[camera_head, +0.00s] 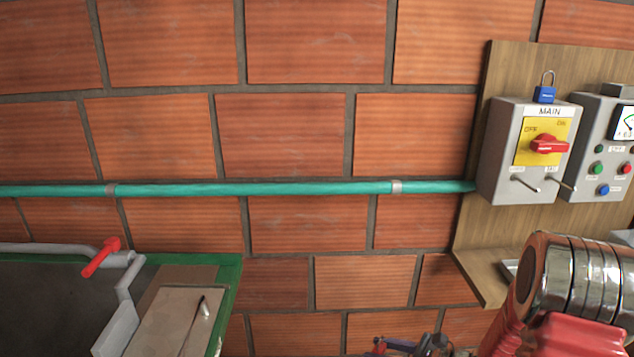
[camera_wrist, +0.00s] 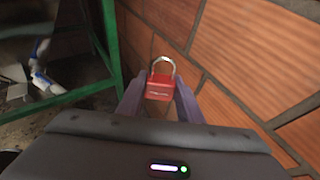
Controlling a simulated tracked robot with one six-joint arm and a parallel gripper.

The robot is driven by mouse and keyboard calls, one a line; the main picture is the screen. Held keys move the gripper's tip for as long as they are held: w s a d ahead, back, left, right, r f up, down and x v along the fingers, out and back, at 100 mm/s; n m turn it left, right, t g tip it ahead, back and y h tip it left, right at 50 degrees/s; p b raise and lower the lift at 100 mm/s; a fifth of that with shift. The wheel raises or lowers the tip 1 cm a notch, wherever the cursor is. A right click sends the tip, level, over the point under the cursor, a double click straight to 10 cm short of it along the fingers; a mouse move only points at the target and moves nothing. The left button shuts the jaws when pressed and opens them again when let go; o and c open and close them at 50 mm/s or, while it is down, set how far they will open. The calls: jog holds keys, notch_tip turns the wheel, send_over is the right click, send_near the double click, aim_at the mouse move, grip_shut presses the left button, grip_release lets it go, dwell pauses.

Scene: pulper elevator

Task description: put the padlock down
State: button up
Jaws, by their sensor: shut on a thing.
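A red padlock (camera_wrist: 160,88) with a silver shackle is in the wrist view. Its shackle points up and looks closed. My gripper (camera_wrist: 159,104) is shut on its body, with one purple-grey finger on each side. The padlock is held in the air in front of the brick wall. In the head view, a dark part of my gripper (camera_head: 408,345) shows small at the bottom edge, and the padlock is hard to make out there.
In the head view, a green-framed bench (camera_head: 232,272) is at lower left. A grey MAIN switch box (camera_head: 498,150) with a red handle and a blue padlock (camera_head: 544,94) on top is on a wooden board (camera_head: 480,235). A green pipe (camera_head: 270,187) crosses the wall.

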jog(key=shift+w+a+r+m+t+h, duration=0.3)
jog(key=shift+a+m+t, duration=0.1)
jog(key=shift+m+t, duration=0.25)
jog(key=shift+w+a+m+t+h, duration=0.1)
jog(key=shift+a+m+t+h, duration=0.05)
jog(key=shift+m+t+h, duration=1.05)
jog(key=shift+m+t, duration=0.05)
jog(key=shift+m, duration=0.1)
jog(key=shift+s+d+f+m+h, duration=0.25)
jog(key=shift+s+d+m+h, duration=0.2)
jog(key=shift+m+h, duration=0.2)
